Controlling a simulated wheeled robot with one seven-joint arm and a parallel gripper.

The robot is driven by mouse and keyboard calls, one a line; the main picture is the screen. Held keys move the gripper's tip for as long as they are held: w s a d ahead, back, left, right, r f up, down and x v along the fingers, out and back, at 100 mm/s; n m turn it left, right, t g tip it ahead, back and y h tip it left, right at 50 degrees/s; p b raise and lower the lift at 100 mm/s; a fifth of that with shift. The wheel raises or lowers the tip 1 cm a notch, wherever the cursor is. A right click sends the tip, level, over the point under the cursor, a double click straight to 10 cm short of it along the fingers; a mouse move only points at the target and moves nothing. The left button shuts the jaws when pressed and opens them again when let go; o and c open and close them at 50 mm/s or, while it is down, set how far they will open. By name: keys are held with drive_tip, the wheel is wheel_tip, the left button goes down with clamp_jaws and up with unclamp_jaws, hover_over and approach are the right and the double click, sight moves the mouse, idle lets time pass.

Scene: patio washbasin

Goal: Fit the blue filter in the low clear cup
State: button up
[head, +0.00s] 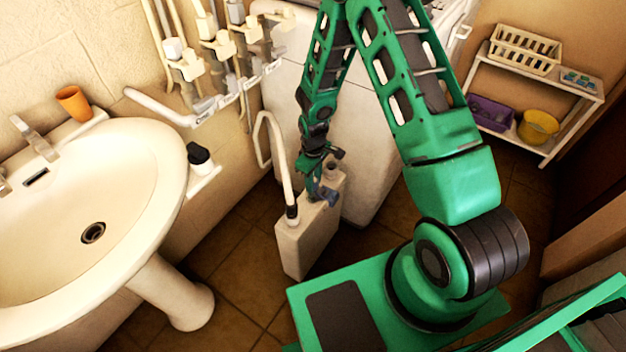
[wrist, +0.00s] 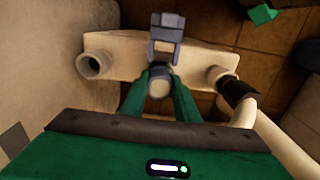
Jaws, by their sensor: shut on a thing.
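My gripper (head: 318,183) reaches down to the top of a beige canister on the floor. In the wrist view, its green fingers (wrist: 160,82) are closed around the pale round end of a grey-blue part with an open, frame-like end. This blue part, likely the blue filter (head: 328,197), also shows below my gripper in the head view. It lies over the canister top, between its two necks; I cannot tell whether it touches. I cannot make out the low clear cup for certain in either view.
The beige canister (head: 303,242) has an open neck (wrist: 92,65) and a black-collared hose (wrist: 238,92). A washbasin (head: 80,215) stands left, with an orange cup (head: 74,102). Pipes and valves (head: 222,45) line the wall. A shelf (head: 560,80) with baskets stands at back right.

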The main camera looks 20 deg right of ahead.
drive_tip(key=o, duration=0.8)
drive_tip(key=shift+c, duration=0.2)
wheel_tip(320, 180, up, 11)
idle(0.8)
idle(0.4)
